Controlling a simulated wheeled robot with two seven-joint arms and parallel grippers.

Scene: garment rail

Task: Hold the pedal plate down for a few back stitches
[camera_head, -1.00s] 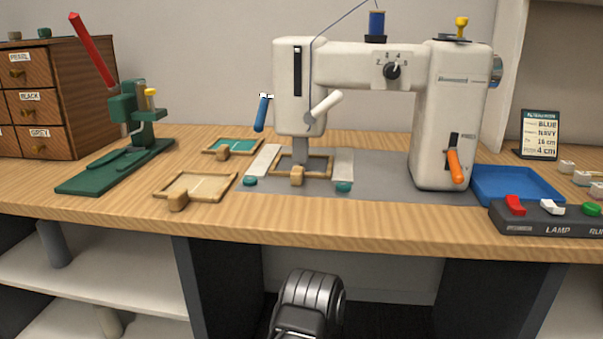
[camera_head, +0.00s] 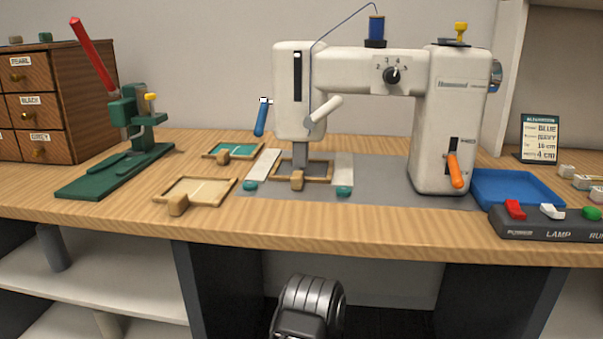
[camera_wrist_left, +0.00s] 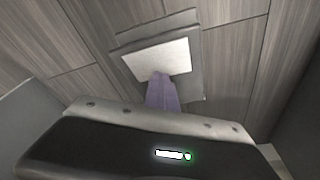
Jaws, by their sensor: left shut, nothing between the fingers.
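The pedal plate (camera_wrist_left: 160,62) shows in the left wrist view as a pale rectangle on a grey base (camera_wrist_left: 198,85) on the wood-look floor. My left gripper (camera_wrist_left: 160,78) is shut and empty. Its fingertips overlap the plate's near edge in this view; I cannot tell if they press on it or how far it is down. In the head view the white sewing machine (camera_head: 455,120) stands on the bench, with a wooden frame (camera_head: 318,178) under its needle head (camera_head: 298,95). An orange lever (camera_head: 455,172) is on its column. My right gripper is not in view.
The bench top (camera_head: 350,222) is above the floor, with a dark panel (camera_head: 485,300) on the right below it. A green press (camera_head: 130,130), a loose frame (camera_head: 208,194), a blue tray (camera_head: 525,185) and a switch box (camera_head: 540,224) stand on the bench.

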